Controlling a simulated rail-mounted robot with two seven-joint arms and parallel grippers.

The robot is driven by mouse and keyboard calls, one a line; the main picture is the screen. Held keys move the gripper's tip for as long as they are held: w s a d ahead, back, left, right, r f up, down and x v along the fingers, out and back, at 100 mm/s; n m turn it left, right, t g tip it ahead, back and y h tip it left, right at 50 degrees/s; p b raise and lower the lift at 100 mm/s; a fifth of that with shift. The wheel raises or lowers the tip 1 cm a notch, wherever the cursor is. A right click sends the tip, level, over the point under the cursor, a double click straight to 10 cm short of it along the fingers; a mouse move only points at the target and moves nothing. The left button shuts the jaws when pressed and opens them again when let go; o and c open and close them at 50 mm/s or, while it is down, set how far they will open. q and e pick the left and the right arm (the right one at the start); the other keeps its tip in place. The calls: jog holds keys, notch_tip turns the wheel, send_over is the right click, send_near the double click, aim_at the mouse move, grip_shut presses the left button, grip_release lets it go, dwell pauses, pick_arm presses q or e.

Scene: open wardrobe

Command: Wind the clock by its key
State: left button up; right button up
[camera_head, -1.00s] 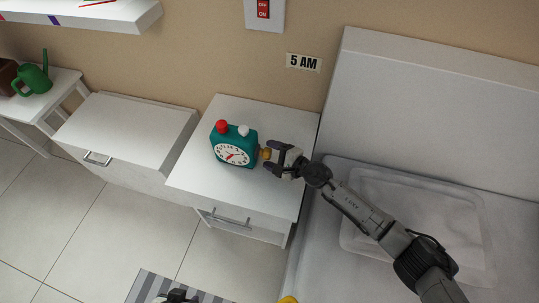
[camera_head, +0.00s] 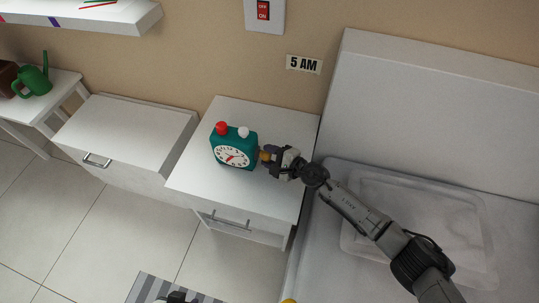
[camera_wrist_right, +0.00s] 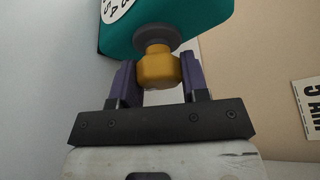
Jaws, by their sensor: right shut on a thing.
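The teal clock (camera_head: 234,147) stands upright on the white nightstand, with a white dial, a red button and a white button on top. Its yellow key (camera_head: 264,154) sticks out of the right side. In the right wrist view the key (camera_wrist_right: 157,68) sits on a dark round collar on the clock's side (camera_wrist_right: 190,20). My right gripper (camera_head: 270,157) comes from the right and is shut on the key, with one finger on each side of it in the wrist view (camera_wrist_right: 157,75). A dark piece at the bottom edge may be my left gripper, but its fingers cannot be made out.
The nightstand (camera_head: 208,181) has bare room left of and in front of the clock. A bed (camera_head: 420,130) lies to the right. A "5 AM" sign (camera_head: 304,64) and a red switch (camera_head: 263,9) are on the wall. A green watering can (camera_head: 36,80) stands far left.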

jog(key=shift+r+m+g+p, duration=0.15)
jog(key=shift+m+g+p, duration=0.3)
jog(key=shift+p, duration=0.25)
jog(key=shift+m+g+p, duration=0.25)
jog(key=shift+m+p, duration=0.15)
jog(key=shift+m, duration=0.25)
jog(key=shift+m+g+p, duration=0.35)
jog(key=shift+m+g, duration=0.25)
jog(key=shift+m, duration=0.3)
jog(key=shift+m+g, duration=0.3)
jog(key=o, duration=0.9)
